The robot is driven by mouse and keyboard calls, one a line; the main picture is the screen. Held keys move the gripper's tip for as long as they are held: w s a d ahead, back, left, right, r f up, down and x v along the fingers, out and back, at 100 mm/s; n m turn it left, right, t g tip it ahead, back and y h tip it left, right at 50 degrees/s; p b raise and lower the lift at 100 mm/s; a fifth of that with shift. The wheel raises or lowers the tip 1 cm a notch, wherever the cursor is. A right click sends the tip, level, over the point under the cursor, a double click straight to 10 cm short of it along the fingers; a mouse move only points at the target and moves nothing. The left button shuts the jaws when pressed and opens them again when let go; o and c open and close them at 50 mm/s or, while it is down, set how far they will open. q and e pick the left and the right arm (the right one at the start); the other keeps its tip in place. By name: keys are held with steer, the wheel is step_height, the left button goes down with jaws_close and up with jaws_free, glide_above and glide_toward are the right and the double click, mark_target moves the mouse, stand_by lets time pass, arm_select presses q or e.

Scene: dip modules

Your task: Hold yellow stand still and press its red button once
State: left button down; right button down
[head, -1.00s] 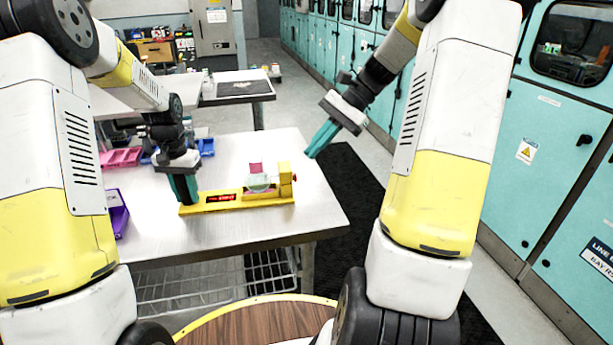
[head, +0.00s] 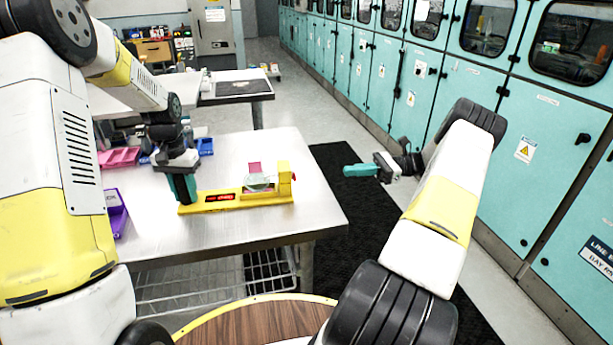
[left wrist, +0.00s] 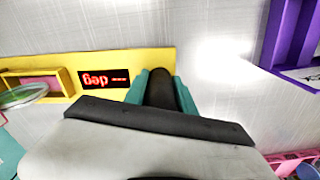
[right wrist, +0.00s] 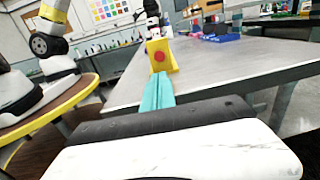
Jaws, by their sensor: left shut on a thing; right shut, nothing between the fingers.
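The yellow stand (head: 250,198) lies flat on the metal table, with a lit red display (head: 219,197) and an upright yellow block (head: 284,178) at its right end. A pink piece and a round clear dish (head: 258,183) sit on it. My left gripper (head: 184,196) is shut on the stand's left end; it also shows in the left wrist view (left wrist: 160,85). The red button (right wrist: 160,56) is on the block's outer face, seen in the right wrist view. My right gripper (head: 346,171) is shut and empty, off the table's right side, its fingertips (right wrist: 158,80) pointing toward the button with a gap.
A purple bin (head: 117,215) is at the table's left edge. Pink (head: 119,157) and blue bins (head: 206,146) stand behind my left gripper. Teal cabinets (head: 480,160) line the right side. The table right of the stand is bare.

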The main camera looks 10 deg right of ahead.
steer(key=a, duration=0.9)
steer(key=w+a, duration=0.1)
steer(key=a, duration=0.4)
steer(key=shift+a, duration=1.1)
arm_select(q)
steer(key=shift+d, duration=0.2)
arm_select(e)
steer(key=shift+a, duration=0.1)
arm_select(q)
steer(key=shift+a, duration=0.2)
arm_select(e)
steer(key=d, duration=1.4)
steer(key=shift+s+d, duration=0.3)
steer(key=shift+s, duration=0.1)
